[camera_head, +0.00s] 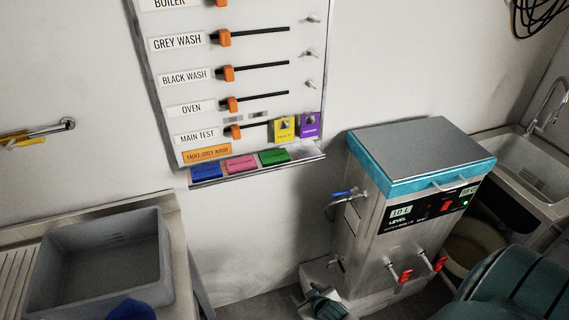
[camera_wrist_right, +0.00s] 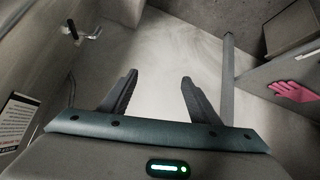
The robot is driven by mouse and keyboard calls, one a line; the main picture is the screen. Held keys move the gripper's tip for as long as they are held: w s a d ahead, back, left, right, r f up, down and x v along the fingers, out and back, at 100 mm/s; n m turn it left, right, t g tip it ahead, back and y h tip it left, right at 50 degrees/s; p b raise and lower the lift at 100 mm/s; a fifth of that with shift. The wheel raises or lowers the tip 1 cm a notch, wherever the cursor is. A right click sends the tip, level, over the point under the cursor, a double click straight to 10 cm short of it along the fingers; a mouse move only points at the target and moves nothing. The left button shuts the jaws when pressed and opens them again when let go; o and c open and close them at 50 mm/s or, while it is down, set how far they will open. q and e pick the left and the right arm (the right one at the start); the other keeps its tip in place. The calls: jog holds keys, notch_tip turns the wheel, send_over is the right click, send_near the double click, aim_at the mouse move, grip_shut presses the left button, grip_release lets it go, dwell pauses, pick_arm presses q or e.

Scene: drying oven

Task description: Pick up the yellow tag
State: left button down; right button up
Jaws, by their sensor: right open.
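The yellow tag (camera_head: 284,129) hangs upright at the lower right of the white wall board (camera_head: 265,80), beside a purple tag (camera_head: 309,125). It is not visible in the right wrist view. My right gripper (camera_head: 322,302) is low in the head view, below the board and well apart from the yellow tag, near the foot of the steel machine. In the right wrist view my right gripper (camera_wrist_right: 158,82) has its two fingers spread with nothing between them. My left gripper is not in view.
A ledge under the board holds blue (camera_head: 206,172), pink (camera_head: 241,164) and green (camera_head: 274,157) tags. An orange tag (camera_head: 207,153) is above them. The steel machine (camera_head: 400,215) with a blue-rimmed top stands right of the board. A grey basin (camera_head: 100,265) is at left.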

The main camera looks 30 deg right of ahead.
aim_at(285, 131)
jog(key=w+d+r+t, duration=0.1)
jog(key=w+r+t, duration=0.15)
jog(key=r, duration=0.65)
jog(key=w+d+r+m+t+h+b, duration=0.1)
jog(key=w+r, duration=0.3)
jog(key=r, duration=0.4)
jog(key=w+d+r+t, duration=0.1)
jog(key=w+r+t, duration=0.15)
jog(key=r, duration=0.65)
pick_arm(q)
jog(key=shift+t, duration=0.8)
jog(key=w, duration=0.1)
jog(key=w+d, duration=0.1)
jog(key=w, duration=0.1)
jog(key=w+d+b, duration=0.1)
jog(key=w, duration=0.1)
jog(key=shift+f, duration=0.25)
pick_arm(e)
notch_tip(285, 131, up, 24)
jog(key=s+m+t+h, duration=0.2)
jog(key=t, duration=0.1)
jog(key=shift+s+d+f, duration=0.15)
jog(key=shift+s+f, duration=0.05)
jog(key=shift+s, duration=0.05)
